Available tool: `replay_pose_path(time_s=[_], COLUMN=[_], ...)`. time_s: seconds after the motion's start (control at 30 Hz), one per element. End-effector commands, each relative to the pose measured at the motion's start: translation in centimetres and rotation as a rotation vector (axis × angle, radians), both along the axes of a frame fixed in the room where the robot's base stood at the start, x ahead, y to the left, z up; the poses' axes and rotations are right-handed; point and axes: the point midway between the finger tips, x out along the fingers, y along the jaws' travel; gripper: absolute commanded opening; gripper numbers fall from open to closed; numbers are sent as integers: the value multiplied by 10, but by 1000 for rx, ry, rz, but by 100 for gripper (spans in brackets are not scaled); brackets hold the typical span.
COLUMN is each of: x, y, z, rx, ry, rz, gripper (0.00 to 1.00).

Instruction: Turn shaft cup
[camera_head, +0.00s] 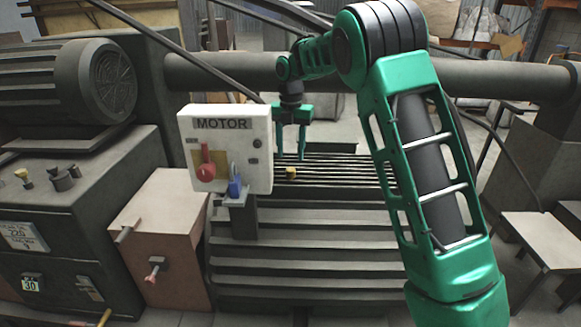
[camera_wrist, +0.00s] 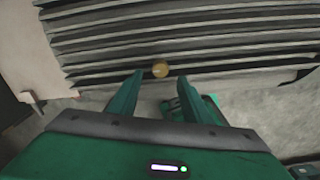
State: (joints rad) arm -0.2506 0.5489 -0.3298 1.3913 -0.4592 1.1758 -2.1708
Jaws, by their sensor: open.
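A small brass-yellow cup (camera_head: 291,173) sits among the dark ribs of the machine, just right of the motor box. My gripper (camera_head: 291,152) is green, points down and is open and empty above the cup. Its two fingers also show in the wrist view (camera_wrist: 160,79), spread to either side of the cup's line. I see a gap between fingertips and cup in the head view, but its exact size is unclear.
A white MOTOR box (camera_head: 225,148) with a red knob and blue padlock stands close left of my gripper. A thick horizontal pipe (camera_head: 480,75) runs behind. A pinkish box (camera_head: 165,240) stands between.

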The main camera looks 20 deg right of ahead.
Motion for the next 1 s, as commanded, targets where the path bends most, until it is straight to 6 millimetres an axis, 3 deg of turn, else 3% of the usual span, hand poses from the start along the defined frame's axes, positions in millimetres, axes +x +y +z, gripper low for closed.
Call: replay_pose_path(time_s=[0.1, 0.33, 0.77, 0.93, 1.0], x=[-1, -1, 0, 0, 0], y=[0, 0, 0, 0, -5], z=[-22, -50, -58, -58, -58], rx=[-1, 0, 0, 0, 0], ry=[4, 2, 0, 0, 0], rz=[0, -1, -2, -2, -4], gripper=[44, 44, 44, 4, 3])
